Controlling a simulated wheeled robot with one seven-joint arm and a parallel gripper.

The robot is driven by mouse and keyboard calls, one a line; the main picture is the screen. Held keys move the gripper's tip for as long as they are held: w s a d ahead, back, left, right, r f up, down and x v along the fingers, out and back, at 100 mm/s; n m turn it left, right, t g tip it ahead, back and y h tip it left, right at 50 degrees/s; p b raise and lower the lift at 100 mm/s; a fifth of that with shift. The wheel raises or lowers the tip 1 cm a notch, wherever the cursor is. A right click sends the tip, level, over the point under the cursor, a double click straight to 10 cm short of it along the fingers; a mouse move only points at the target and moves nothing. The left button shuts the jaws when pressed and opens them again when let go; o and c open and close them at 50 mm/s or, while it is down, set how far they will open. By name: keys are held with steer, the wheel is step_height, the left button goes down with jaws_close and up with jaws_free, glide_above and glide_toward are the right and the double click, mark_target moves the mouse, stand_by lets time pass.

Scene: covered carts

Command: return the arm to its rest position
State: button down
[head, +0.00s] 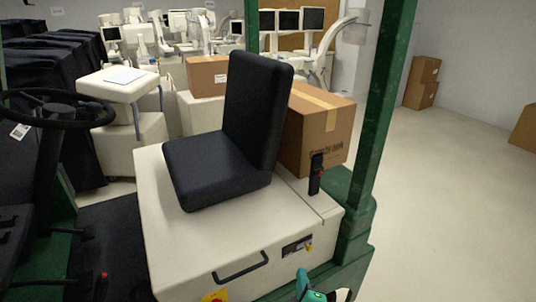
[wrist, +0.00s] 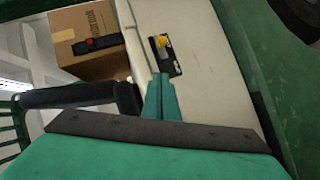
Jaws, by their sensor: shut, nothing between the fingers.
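My gripper (head: 302,280) shows at the bottom edge of the head view, teal, just in front of the cream seat box's front right corner. Most of my arm is out of that view. In the wrist view the two teal fingers (wrist: 160,97) are together with nothing between them. They point toward the cream box panel with a dark latch plate and yellow tab (wrist: 163,43). I cannot tell the exact gap between the fingertips and the panel.
The cream box (head: 190,250) carries a black seat (head: 255,110) and a black lever with a red button (head: 316,175). A green post (head: 382,110) stands to its right, a steering wheel (head: 55,108) at left. A cardboard box (head: 318,130) sits behind. Open floor (head: 440,190) lies right.

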steer(key=s+a+f+m, duration=0.4)
steer(key=s+a+f, duration=0.1)
steer(key=s, duration=0.4)
steer(key=s+a+f+m, duration=0.4)
steer(key=s+a+f, duration=0.1)
steer(key=s, duration=0.4)
steer(key=s+a+r+m+y, duration=0.1)
steer(key=s+r+m, duration=0.1)
steer(key=s, duration=0.7)
steer(key=s+a+r+m+t, duration=0.1)
steer(key=s+a+r+m, duration=0.1)
steer(key=s, duration=0.7)
steer(key=shift+a+m+y, duration=0.25)
steer(key=shift+m+y, duration=0.05)
steer(key=shift+y, duration=0.1)
steer(key=shift+s, duration=0.1)
